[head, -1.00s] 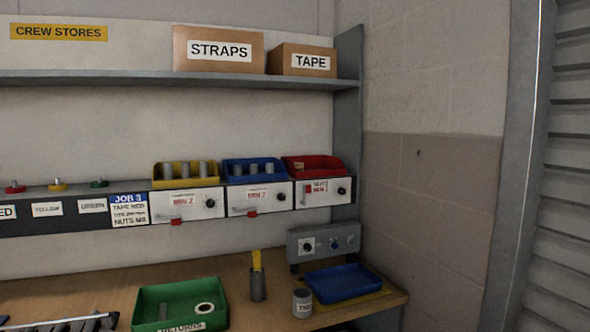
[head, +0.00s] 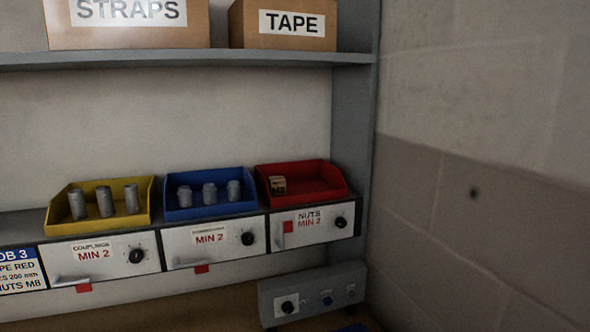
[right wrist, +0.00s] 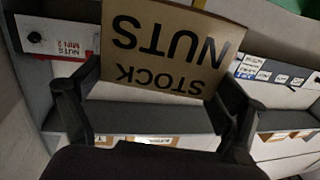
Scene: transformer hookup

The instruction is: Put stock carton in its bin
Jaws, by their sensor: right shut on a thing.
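A brown stock carton (right wrist: 175,45) marked STOCK NUTS fills the upper middle of the right wrist view, its lettering upside down there. My right gripper (right wrist: 158,82) is shut on it, one finger at each side. In the head view the red bin (head: 322,192) stands at the right end of the bin row, above the label NUTS MIN 2 (head: 310,219). A small carton marked M8 (head: 278,185) sits at its left; the rest of its floor looks bare. That NUTS front (right wrist: 55,38) also shows in the right wrist view. Neither gripper shows in the head view.
A yellow bin (head: 140,212) and a blue bin (head: 195,207), each with several grey cylinders, stand left of the red one. Above is a shelf (head: 200,60) with STRAPS (head: 125,35) and TAPE (head: 295,32) boxes. An upright (head: 357,150) and a wall bound the right.

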